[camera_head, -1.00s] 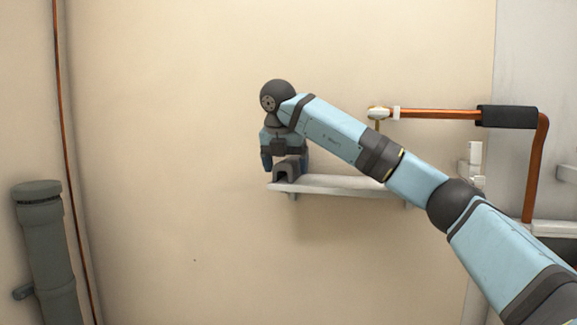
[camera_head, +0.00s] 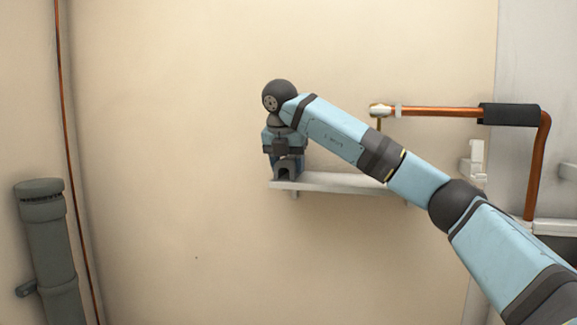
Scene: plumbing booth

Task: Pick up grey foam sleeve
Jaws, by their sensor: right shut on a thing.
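The grey foam sleeve (camera_head: 286,165) is a short dark grey piece with an arched, open end facing me. It is at the left end of the white wall shelf (camera_head: 335,183). My right gripper (camera_head: 286,158) points down over it and is shut on it, with a finger at each side. The sleeve appears to rest on the shelf still; I see no clear gap under it. The gripper and wrist hide part of its top and back. My left gripper is not in view.
A copper pipe (camera_head: 440,111) with a black sleeve (camera_head: 510,114) and a pale valve fitting (camera_head: 379,111) runs above the shelf at right. A grey drain pipe (camera_head: 47,245) stands at left.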

